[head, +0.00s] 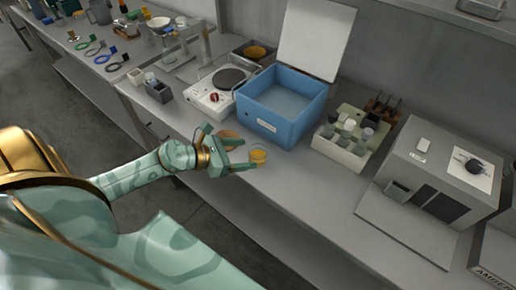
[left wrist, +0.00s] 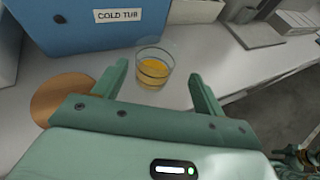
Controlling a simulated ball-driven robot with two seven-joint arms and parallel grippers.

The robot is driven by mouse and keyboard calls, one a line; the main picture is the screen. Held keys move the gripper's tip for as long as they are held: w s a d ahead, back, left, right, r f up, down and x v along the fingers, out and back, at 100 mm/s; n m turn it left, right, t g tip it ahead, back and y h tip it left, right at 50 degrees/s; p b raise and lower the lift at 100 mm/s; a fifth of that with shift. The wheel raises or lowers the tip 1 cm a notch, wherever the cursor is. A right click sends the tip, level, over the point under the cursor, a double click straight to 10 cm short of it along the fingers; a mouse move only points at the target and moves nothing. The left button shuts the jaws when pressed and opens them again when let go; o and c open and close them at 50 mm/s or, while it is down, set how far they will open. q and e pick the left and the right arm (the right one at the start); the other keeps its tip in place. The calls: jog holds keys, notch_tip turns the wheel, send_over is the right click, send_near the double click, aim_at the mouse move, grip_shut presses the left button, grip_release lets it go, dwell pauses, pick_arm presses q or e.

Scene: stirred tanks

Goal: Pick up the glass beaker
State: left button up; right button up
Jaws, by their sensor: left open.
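The glass beaker (left wrist: 153,70) is small and clear, with orange-yellow liquid in it. It stands upright on the grey bench just in front of the blue tub, and it also shows in the head view (head: 259,157). My left gripper (head: 236,152) is open and empty, low over the bench. In the left wrist view its two fingers (left wrist: 158,75) point at the beaker, which appears between and slightly beyond the fingertips. I cannot tell whether a finger touches the glass.
The blue tub (head: 270,121), labelled "COLD TUB", stands close behind the beaker. A round wooden disc (left wrist: 62,97) lies to the left. A hotplate (head: 218,94), a vial rack (head: 340,149) and a grey machine (head: 441,169) stand along the bench. The front edge is near.

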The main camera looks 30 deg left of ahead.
pick_arm(q)
jog(key=shift+x, duration=1)
jog(key=x, duration=0.4)
jog(key=shift+w+a+f+b, duration=0.25)
jog(key=shift+f+b, duration=0.15)
jog(key=shift+f, duration=0.1)
jog(key=shift+w+d+f, duration=0.15)
jog(key=shift+w+d, duration=0.15)
jog(key=shift+w, duration=0.1)
jog(key=shift+s, duration=0.1)
jog(key=shift+c, duration=0.3)
jog(key=c, duration=1)
